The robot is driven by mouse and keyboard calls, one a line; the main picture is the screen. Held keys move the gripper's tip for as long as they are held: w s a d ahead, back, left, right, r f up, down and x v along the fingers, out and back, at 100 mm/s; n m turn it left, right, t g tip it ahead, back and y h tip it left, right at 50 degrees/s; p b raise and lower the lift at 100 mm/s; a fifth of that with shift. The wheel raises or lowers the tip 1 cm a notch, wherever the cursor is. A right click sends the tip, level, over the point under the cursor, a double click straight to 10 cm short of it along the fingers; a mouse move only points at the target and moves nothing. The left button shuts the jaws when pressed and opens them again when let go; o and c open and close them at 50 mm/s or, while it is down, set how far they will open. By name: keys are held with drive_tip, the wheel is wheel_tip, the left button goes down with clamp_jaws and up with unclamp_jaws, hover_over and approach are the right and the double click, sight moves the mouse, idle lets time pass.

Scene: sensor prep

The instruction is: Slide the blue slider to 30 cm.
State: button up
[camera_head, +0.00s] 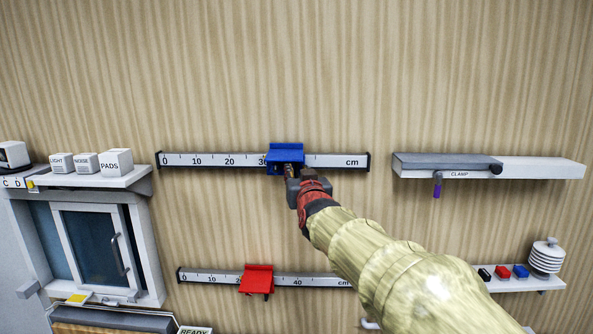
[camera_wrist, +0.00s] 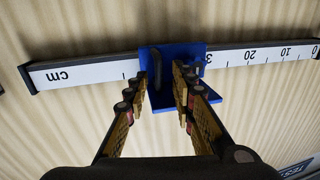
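The blue slider (camera_head: 285,150) sits on the upper ruler (camera_head: 338,160), just right of the partly covered 30 label. Its left edge is close to that label. My gripper (camera_head: 289,170) reaches up to the slider from below right. In the wrist view, the two fingers (camera_wrist: 167,78) are apart in front of the blue slider (camera_wrist: 190,53), with blue surface visible between them. The left finger is by the slider's left edge, and the right one overlaps its face. I cannot tell whether either finger touches it.
A red slider (camera_head: 256,279) sits on a lower ruler (camera_head: 315,281). A shelf with a clamp (camera_head: 465,171) is at the right. The wall above the upper ruler is clear.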

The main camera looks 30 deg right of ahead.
drive_tip(key=v, duration=0.9)
drive_tip(key=shift+s+a, duration=0.15)
drive_tip(key=shift+s, duration=0.2)
drive_tip(key=s+a+f+g+y, duration=0.2)
drive_tip(key=a+f, duration=0.1)
drive_tip(key=f, duration=0.5)
drive_tip(key=s+a+f+g+y, duration=0.1)
drive_tip(key=a+f+g+y, duration=0.15)
drive_tip(key=f, duration=0.45)
drive_tip(key=s+a+f+n+g+b, duration=0.1)
drive_tip(key=s+a+f+g+b, duration=0.1)
drive_tip(key=s+a+f+b, duration=0.2)
drive_tip(key=s+a+f+n+g+y+b, duration=0.1)
drive_tip(key=s+a+f+b, duration=0.3)
drive_tip(key=s+f, duration=0.7)
drive_tip(key=s+a+f+n+g+y+b, duration=0.1)
drive_tip(key=s+a+f+n+g+b, duration=0.1)
drive_tip(key=s+a+f, duration=0.4)
wheel_tip(320, 180, down, 5)
drive_tip(key=s+g+b, duration=0.1)
drive_tip(key=b, duration=0.1)
drive_tip(key=shift+s+r+n+b, duration=0.15)
drive_tip(key=shift+r+n+b, duration=0.05)
drive_tip(key=shift+n+b, duration=0.15)
